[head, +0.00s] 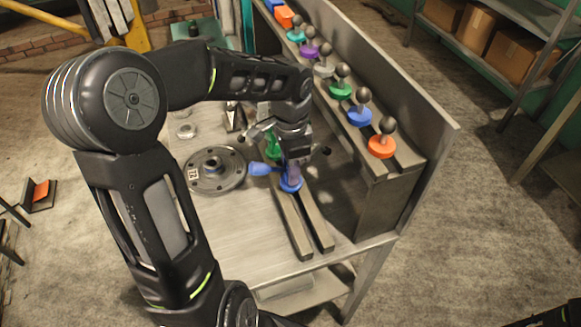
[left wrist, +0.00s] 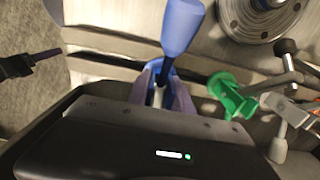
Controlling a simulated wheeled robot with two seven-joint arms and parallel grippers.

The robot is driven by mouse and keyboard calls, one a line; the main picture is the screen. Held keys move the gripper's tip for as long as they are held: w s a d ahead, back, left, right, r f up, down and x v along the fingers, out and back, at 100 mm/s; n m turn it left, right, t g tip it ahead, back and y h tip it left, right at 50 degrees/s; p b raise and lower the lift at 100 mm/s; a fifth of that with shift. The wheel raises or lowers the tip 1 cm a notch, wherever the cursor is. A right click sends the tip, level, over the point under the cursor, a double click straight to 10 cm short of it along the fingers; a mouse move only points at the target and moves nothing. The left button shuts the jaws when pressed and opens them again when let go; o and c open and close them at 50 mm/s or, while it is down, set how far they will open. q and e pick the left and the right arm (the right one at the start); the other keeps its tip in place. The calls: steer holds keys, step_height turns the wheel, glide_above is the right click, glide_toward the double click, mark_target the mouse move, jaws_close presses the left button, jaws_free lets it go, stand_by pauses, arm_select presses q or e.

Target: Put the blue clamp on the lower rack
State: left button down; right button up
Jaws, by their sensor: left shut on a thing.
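The blue clamp (head: 290,185) has a blue handle (head: 260,168) that points left in the head view. In the left wrist view its handle (left wrist: 183,28) points up, away from the fingers. My left gripper (head: 293,165) is shut on the blue clamp from above, over the lower rack. The lower rack (head: 291,222) is a pair of parallel metal rails on the bench. I cannot tell whether the clamp touches the rails, since the gripper hides its underside. My right gripper does not show clearly.
A green clamp (left wrist: 232,97) is close beside the blue one on the lower rack. A round metal flange (head: 212,171) lies to the left. The raised upper rack (head: 405,153) holds several coloured ball-topped pieces. The rails' front stretch is clear.

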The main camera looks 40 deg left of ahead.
arm_select(q)
steer(key=shift+f+b, duration=0.6)
steer(key=shift+f, duration=0.25)
steer(key=c, duration=1.4)
jaws_free()
steer(key=shift+r+p, duration=3.05)
steer(key=shift+r, duration=0.75)
steer(key=shift+o, duration=0.4)
steer(key=o, duration=0.5)
